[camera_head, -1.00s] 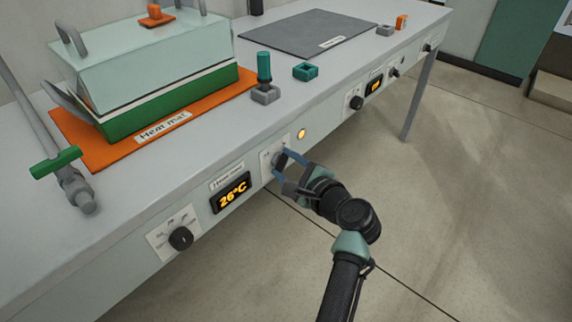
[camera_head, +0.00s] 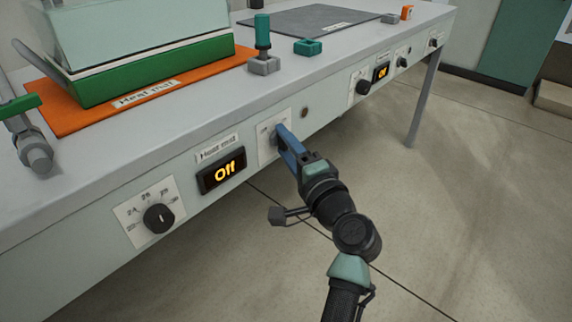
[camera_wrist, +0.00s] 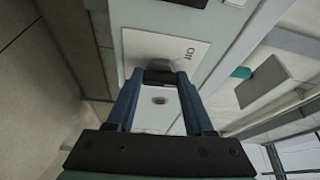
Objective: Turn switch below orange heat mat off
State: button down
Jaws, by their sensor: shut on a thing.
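The orange heat mat (camera_head: 62,122) lies on the bench top under a green-based tray with a clear cover. Below it, on the bench front, the display (camera_head: 222,171) under a "Heat mat" label reads "Off". Right of the display is a white switch plate (camera_head: 265,152); the round lamp (camera_head: 304,112) beside it is dark. My gripper (camera_head: 279,132) is at this plate, its blue fingers turned on edge. In the wrist view the fingers close on the dark switch knob (camera_wrist: 160,76), in front of the white plate (camera_wrist: 137,48). The fingers partly hide the knob.
A dial (camera_head: 159,218) with a temperature scale sits left of the display. Further right along the bench front are more knobs and a second lit display (camera_head: 381,73). The floor in front of the bench is clear.

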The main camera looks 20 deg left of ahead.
jog(key=n+b, duration=0.2)
jog(key=b, duration=0.1)
jog(key=f+n+y+b, duration=0.1)
jog(key=b, duration=0.3)
jog(key=n+y+b, duration=0.1)
jog(key=n+b, duration=0.1)
jog(key=b, duration=0.1)
jog(key=shift+f+n, duration=0.15)
jog(key=shift+n, duration=0.15)
jog(key=n+y+b, duration=0.1)
jog(key=n+b, duration=0.1)
jog(key=b, duration=0.2)
jog(key=shift+w+d+n+b, duration=0.1)
jog(key=shift+n+b, duration=0.2)
jog(key=shift+b, duration=0.05)
jog(key=shift+r+n+y+b, duration=0.25)
jog(key=shift+n+y+b, duration=0.05)
jog(key=shift+b, duration=0.15)
jog(key=shift+r, duration=0.15)
jog(key=shift+c, duration=1.4)
grip_release()
jog(key=p+v, duration=0.5)
jog(key=v, duration=0.8)
